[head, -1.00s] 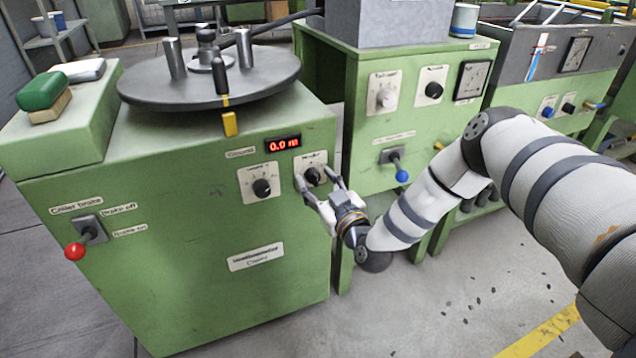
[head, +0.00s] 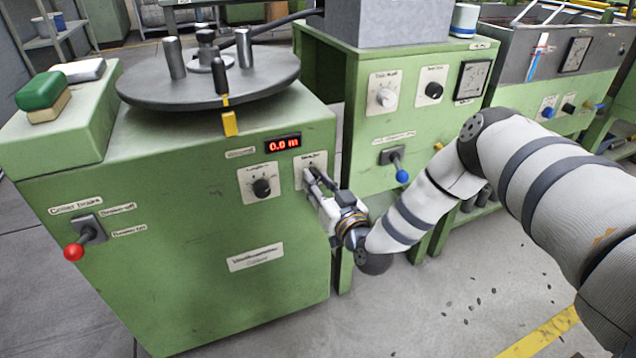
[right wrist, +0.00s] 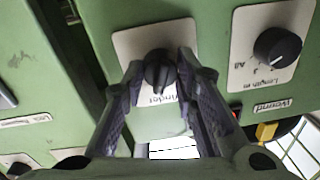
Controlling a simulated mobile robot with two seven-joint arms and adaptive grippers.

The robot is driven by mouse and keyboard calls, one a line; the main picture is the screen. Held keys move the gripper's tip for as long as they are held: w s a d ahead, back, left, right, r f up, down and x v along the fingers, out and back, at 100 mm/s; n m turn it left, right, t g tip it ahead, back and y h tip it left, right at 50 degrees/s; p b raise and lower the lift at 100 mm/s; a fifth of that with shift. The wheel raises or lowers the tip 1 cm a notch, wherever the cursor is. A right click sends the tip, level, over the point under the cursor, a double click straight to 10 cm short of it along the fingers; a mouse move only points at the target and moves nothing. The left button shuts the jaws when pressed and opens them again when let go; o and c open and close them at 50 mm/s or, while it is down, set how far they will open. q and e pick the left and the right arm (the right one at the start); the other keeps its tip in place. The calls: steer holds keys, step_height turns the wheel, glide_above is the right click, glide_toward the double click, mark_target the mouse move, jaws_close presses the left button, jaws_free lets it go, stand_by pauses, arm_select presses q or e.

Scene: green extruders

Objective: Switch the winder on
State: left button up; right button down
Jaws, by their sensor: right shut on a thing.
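The winder knob (right wrist: 160,72) is a black rotary knob on a white plate (right wrist: 130,45) whose label reads "Winder" in the right wrist view. The plate (head: 313,163) is on the front of the green machine (head: 200,200), at its upper right. My right gripper (head: 314,178) is at this knob, and its fingers hide most of it in the head view. In the right wrist view the gripper (right wrist: 161,68) has one finger on each side of the knob and is shut on it. The knob's exact setting is hard to read. My left gripper is not in view.
A second knob (head: 262,187), for length, sits left of the winder knob, below a red display (head: 283,143) reading 0.0 m. A red-ended brake lever (head: 75,252) is at the far left. A blue-ended lever (head: 402,176) sticks out of the neighbouring machine, close to my right forearm.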

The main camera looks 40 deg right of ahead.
steer(key=shift+f+m+b, duration=0.1)
steer(key=shift+m+b, duration=0.45)
steer(key=shift+m, duration=3.35)
steer(key=c, duration=1.3)
jaws_free()
steer(key=s+a, duration=0.1)
steer(key=s, duration=0.7)
steer(key=s+a, duration=0.1)
steer(key=s, duration=0.2)
steer(key=shift+s+a+f, duration=0.2)
steer(key=shift+s+a, duration=0.1)
steer(key=shift+s, duration=0.1)
